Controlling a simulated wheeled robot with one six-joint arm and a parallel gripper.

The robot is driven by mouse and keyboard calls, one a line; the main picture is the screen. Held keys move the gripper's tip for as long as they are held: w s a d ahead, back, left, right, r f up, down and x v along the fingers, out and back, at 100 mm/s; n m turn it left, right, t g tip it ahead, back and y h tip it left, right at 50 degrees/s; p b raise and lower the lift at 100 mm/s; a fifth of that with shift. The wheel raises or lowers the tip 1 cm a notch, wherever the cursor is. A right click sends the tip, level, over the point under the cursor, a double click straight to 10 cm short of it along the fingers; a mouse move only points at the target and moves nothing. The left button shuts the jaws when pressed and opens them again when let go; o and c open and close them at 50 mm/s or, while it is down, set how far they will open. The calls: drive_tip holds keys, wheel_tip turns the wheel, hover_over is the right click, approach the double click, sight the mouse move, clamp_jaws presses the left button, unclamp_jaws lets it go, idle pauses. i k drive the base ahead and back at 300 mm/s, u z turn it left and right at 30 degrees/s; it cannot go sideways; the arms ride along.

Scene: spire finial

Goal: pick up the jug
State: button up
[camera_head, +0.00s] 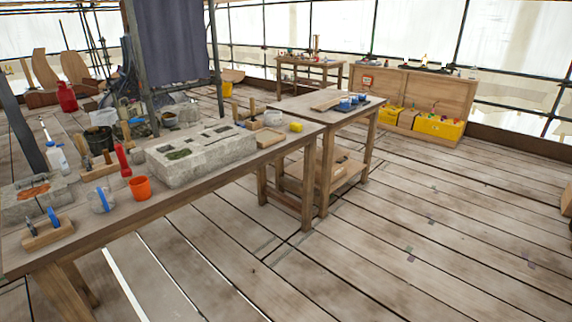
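A white jug-like container with blue on it (57,157) stands upright at the left, by the far edge of the long wooden workbench (215,180). A clear round container with a blue band (101,200) and an orange cup (140,188) stand nearer the bench's front edge. A red can (66,97) stands farther back at the left. I cannot tell for certain which one is the jug; the white container looks most like it. My gripper is not in view.
A large grey stone block (195,154) fills the bench's middle. A red-handled tool (122,160) and a wooden block with blue parts (46,230) are near the containers. A second table (290,104) stands behind.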

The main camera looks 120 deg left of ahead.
sight(97, 188)
drive_tip(key=u, duration=4.5)
drive_tip(key=k, duration=0.5)
drive_tip(key=u, duration=0.8)
drive_tip(key=i, duration=1.4)
drive_tip(key=z, duration=0.9)
